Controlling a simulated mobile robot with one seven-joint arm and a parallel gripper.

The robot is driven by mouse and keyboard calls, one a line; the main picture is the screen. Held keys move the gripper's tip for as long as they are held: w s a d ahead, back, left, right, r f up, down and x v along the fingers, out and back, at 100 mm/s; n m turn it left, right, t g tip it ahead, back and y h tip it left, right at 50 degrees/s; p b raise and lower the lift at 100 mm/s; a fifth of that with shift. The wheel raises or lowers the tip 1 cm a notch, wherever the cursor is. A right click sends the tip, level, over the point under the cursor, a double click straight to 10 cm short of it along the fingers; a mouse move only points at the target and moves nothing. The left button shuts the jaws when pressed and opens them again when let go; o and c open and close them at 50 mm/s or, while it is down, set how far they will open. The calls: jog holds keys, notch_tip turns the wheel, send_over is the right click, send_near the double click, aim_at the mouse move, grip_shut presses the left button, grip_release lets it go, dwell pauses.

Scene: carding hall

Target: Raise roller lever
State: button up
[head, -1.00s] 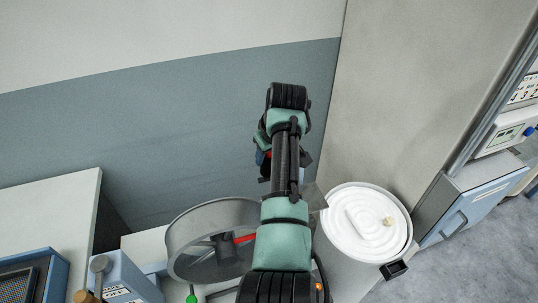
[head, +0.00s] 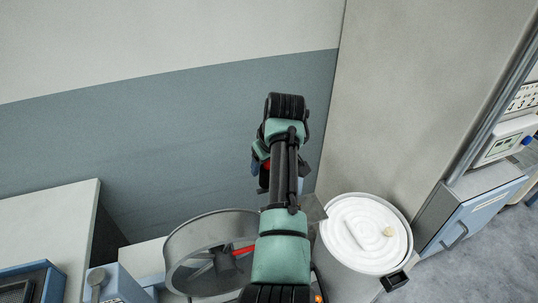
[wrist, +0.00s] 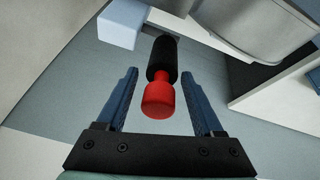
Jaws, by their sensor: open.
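A red knob (wrist: 159,97) on a short red neck, with a black cylinder (wrist: 162,58) beyond it, lies between my fingers in the wrist view; it looks like the lever's handle. My gripper (wrist: 160,73) is open, with one blue finger on each side and a visible gap to the knob. In the head view my gripper (head: 262,174) is mostly hidden by my arm. A red bar (head: 243,250) with a dark block shows inside a grey round drum (head: 178,245) left of my arm; I cannot tell whether it belongs to the lever.
A can (head: 325,235) with white coiled material stands right of my arm. A pale cabinet (head: 55,215) and a blue box (head: 120,285) are at lower left. The wall (head: 180,130) is behind, with a pillar (head: 420,90) and a blue cabinet (head: 470,210) to the right.

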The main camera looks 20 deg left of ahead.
jog(key=b+v, duration=0.4)
jog(key=v, duration=0.8)
jog(key=shift+r, duration=0.35)
jog(key=shift+s, duration=0.1)
